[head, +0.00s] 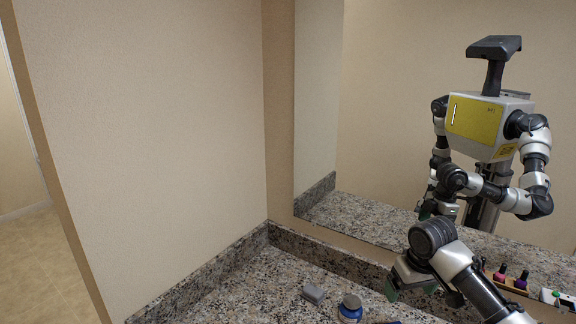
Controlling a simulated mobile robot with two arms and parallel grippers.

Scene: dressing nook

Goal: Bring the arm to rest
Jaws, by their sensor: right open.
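My right arm comes in from the lower right, and its gripper (411,290) hangs over the granite counter (262,290), in front of the mirror. The green fingertips are apart, with nothing visible between them. The wrist hides part of the gripper. My left gripper does not show directly. The mirror (390,130) shows my reflection, with the arms bent in front of the body.
A wooden tray (512,288) with nail polish bottles (521,280) lies right, behind my arm. A white item (555,298) is at the right edge. The left counter is clear.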

